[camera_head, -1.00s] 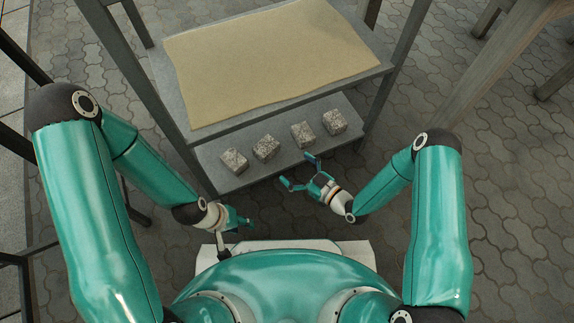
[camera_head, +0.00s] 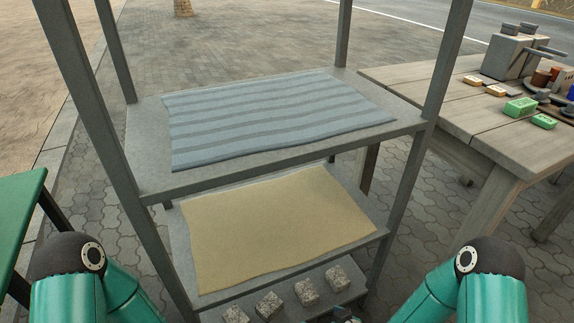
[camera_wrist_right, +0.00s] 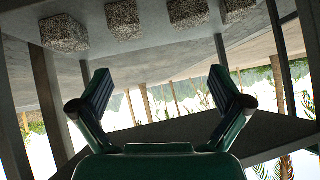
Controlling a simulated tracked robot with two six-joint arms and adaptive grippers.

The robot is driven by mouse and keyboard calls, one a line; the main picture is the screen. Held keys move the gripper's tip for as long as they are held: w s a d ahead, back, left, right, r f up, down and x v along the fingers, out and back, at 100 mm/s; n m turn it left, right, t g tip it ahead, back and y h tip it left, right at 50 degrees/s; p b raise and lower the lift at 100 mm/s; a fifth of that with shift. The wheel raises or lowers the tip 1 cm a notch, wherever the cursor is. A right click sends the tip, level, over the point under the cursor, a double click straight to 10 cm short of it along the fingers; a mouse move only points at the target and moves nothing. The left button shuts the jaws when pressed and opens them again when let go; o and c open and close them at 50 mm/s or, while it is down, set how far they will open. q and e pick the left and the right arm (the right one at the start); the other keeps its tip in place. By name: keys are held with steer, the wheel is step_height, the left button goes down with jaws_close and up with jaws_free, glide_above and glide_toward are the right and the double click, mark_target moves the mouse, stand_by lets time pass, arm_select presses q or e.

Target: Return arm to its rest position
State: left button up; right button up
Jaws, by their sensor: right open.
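My right gripper (camera_wrist_right: 162,88) is open and empty in the right wrist view, its two fingers spread wide. That view looks upside down, with the speckled stone blocks (camera_wrist_right: 188,12) along its top edge, apart from the fingers. In the head view only a small part of the right gripper shows at the bottom edge, just in front of the lowest shelf. My right arm (camera_head: 492,295) and left arm (camera_head: 70,290) come in at the bottom corners. My left gripper is out of the frame.
A grey metal rack holds a striped blue cloth (camera_head: 275,115), a tan cloth (camera_head: 280,225) below, and several stone blocks (camera_head: 307,292) on the lowest shelf (camera_head: 352,290). A wooden table (camera_head: 455,110) with green boxes (camera_head: 520,107) stands right, a green table (camera_head: 18,205) left.

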steer(key=s+d+f+m+g+h+p, duration=0.1)
steer(key=s+d+m+g+h+p, duration=0.15)
steer(key=s+m+g, duration=0.9)
steer(key=s+r+n+t+p, duration=0.2)
steer(key=r+p, duration=1.5)
steer(key=r, duration=0.1)
steer(key=s+r+n+t+p, duration=0.2)
steer(key=r+p, duration=1.6)
steer(key=shift+s+d+n+p, duration=0.2)
steer(key=shift+s+n+p, duration=0.1)
steer(key=shift+s+n, duration=0.05)
steer(key=shift+c, duration=0.3)
